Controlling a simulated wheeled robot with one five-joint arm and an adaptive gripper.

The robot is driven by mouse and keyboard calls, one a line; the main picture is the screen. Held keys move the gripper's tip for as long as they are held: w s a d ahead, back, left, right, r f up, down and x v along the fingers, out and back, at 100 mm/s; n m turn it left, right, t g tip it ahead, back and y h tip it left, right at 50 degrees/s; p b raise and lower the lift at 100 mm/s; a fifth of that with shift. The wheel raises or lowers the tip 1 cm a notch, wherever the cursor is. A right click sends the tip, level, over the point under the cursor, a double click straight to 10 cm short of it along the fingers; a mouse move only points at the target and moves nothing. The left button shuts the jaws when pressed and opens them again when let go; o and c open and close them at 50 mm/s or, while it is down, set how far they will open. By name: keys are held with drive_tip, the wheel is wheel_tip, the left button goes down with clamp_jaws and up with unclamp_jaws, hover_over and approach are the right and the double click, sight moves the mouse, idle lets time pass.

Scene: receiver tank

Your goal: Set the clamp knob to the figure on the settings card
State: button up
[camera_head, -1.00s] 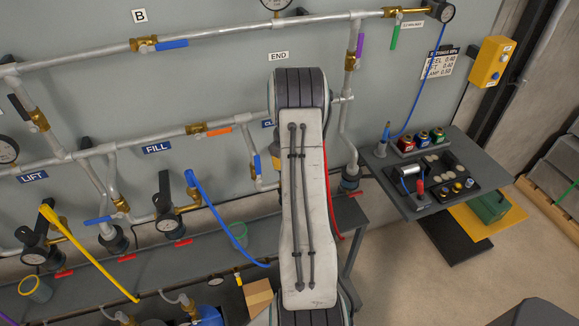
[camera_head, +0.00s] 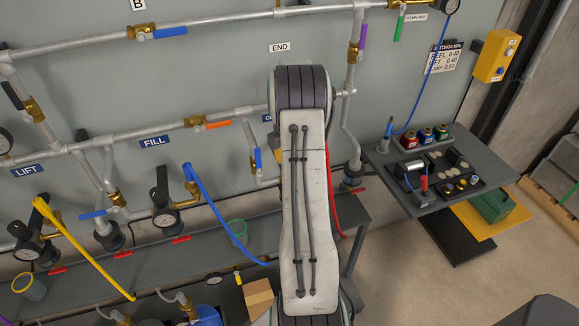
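The settings card (camera_head: 444,58) hangs on the right of the grey panel, partly crossed by a blue hose. Its small print seems to read REEL 0.40, LIFT 0.40 and CLAMP 0.50, with the row starts partly covered. A blue label (camera_head: 267,117), probably CLAMP, shows only its left end beside my arm. The clamp knob and its gauge cannot be made out; my pale arm link covers that part of the panel. My gripper is out of sight, so its state and its distance to the knob do not show.
FILL (camera_head: 154,141) and LIFT (camera_head: 27,170) labels mark pipe branches on the left, with gauges and coloured handles. A grey bench (camera_head: 205,240) runs below the panel. A side table (camera_head: 390,178) with cans and parts stands right. Open floor (camera_head: 400,290) lies front right.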

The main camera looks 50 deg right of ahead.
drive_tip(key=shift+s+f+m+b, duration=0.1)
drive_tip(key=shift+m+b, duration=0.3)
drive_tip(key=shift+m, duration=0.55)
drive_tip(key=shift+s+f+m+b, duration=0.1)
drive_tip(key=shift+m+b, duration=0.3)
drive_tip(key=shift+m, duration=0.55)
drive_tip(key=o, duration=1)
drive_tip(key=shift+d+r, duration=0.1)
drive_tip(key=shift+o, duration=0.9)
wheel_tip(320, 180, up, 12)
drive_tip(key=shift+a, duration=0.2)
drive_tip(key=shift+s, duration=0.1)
